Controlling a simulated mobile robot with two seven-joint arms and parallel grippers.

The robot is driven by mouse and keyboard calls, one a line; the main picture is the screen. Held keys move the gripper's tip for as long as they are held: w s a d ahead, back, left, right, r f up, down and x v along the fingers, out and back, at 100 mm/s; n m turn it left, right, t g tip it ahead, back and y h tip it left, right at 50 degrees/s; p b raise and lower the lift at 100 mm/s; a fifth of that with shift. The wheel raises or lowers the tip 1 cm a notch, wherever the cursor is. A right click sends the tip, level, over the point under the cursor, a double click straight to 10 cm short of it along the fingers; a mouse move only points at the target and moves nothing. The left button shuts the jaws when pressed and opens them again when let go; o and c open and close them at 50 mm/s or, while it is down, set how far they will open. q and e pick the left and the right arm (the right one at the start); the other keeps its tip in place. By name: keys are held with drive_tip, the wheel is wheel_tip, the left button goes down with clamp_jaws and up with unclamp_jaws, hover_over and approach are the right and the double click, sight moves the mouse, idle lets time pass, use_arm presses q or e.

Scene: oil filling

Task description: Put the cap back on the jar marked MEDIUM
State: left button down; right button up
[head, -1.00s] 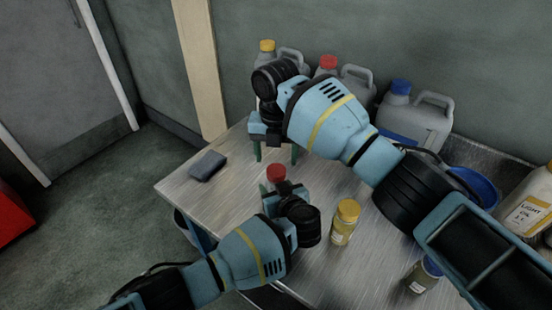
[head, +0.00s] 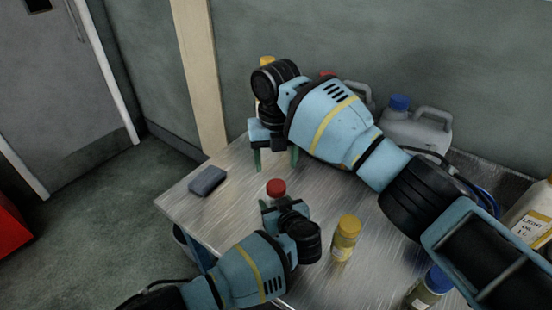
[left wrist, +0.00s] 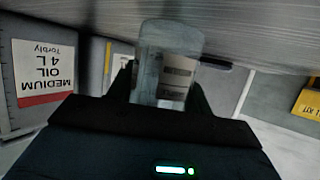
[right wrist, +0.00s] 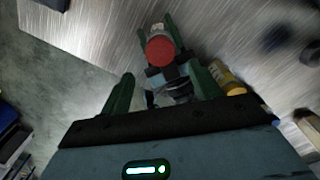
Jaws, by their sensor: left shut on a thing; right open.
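The red cap (head: 276,188) sits at the top of the jar in my left gripper; whether it is seated or loose I cannot tell. My left gripper (head: 279,203) is shut on this jar (left wrist: 165,60), whose grey body and label show in the left wrist view. The label's words are too blurred to read. My right gripper (head: 276,157) is open and empty, its fingers pointing down above the cap. The right wrist view shows the cap (right wrist: 160,50) beyond and apart from the open fingers.
A dark block (head: 207,181) lies on the table (head: 205,215). Large canisters (head: 418,130) line the wall, partly behind my right arm. A MEDIUM OIL container (left wrist: 42,75) shows in the left wrist view.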

sight(276, 185)
drive_tip(key=shift+f, duration=3.95)
drive_tip(key=c, duration=1)
drive_tip(key=shift+m, duration=1.7)
drive_tip(key=o, duration=1.1)
drive_tip(key=shift+c, duration=0.2)
drive_tip(key=shift+r, duration=0.15)
